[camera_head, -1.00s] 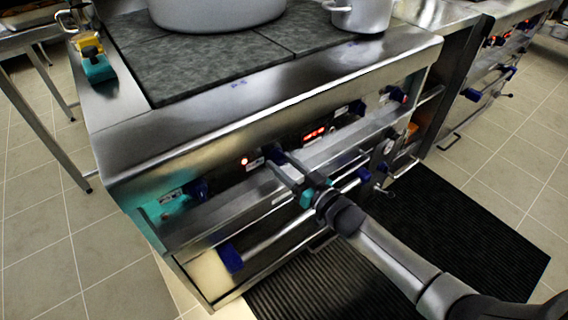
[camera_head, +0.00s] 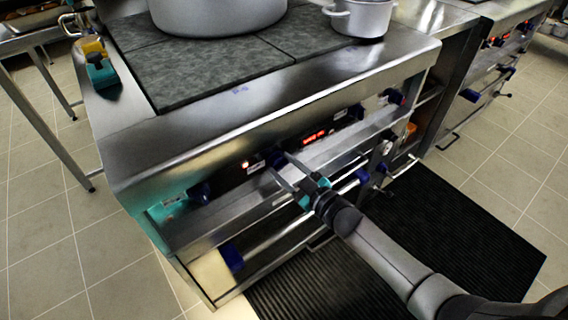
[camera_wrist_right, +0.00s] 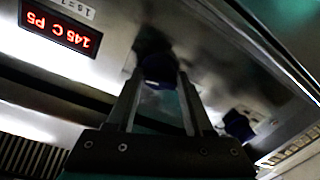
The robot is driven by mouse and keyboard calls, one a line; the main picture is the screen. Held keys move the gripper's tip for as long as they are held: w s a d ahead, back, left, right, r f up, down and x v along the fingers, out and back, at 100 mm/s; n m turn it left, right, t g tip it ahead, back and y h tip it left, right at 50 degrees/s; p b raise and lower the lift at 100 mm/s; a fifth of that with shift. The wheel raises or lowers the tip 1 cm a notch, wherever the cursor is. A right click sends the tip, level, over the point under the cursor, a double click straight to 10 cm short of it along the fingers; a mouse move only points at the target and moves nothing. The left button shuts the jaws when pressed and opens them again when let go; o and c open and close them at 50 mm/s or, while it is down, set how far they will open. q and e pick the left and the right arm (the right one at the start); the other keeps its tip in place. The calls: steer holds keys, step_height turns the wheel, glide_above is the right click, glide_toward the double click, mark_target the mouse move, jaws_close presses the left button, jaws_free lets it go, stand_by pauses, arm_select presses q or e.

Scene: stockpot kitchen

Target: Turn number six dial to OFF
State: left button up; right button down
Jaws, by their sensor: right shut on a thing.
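A row of dark blue dials runs along the front panel of the stove. My right gripper (camera_head: 281,164) reaches its fingers to one dial (camera_head: 276,156), beside the red indicator light. In the right wrist view, the fingertips (camera_wrist_right: 157,84) are closed on this dark blue dial (camera_wrist_right: 155,62), one on each side. Its markings are too dark to read, so I cannot tell its number or setting. Another dial (camera_head: 201,192) sits farther left on the panel, and one dial (camera_wrist_right: 238,125) shows right of the fingers in the wrist view. My left gripper is out of view.
A red display (camera_wrist_right: 62,32) reads upside down in the wrist view. A rail (camera_head: 285,222) with blue ends runs below the panel. A large pot (camera_head: 215,15) and a small pot (camera_head: 360,18) stand on top. A black mat (camera_head: 440,235) lies on the floor.

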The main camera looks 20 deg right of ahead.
steer(key=n, duration=0.4)
steer(key=shift+d+p, duration=0.1)
steer(key=shift+p, duration=0.25)
steer(key=n+h, duration=0.1)
steer(key=n, duration=0.3)
steer(key=shift+n, duration=0.3)
steer(key=n, duration=0.3)
steer(key=shift+b, duration=0.35)
steer(key=shift+n+b, duration=0.3)
steer(key=shift+n, duration=0.9)
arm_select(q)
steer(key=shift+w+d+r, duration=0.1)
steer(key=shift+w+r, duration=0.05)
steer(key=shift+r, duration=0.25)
arm_select(e)
steer(key=shift+r, duration=0.1)
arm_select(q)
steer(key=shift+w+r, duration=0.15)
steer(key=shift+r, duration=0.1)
arm_select(e)
steer(key=shift+n, duration=0.4)
steer(key=shift+c, duration=1.6)
jaws_free()
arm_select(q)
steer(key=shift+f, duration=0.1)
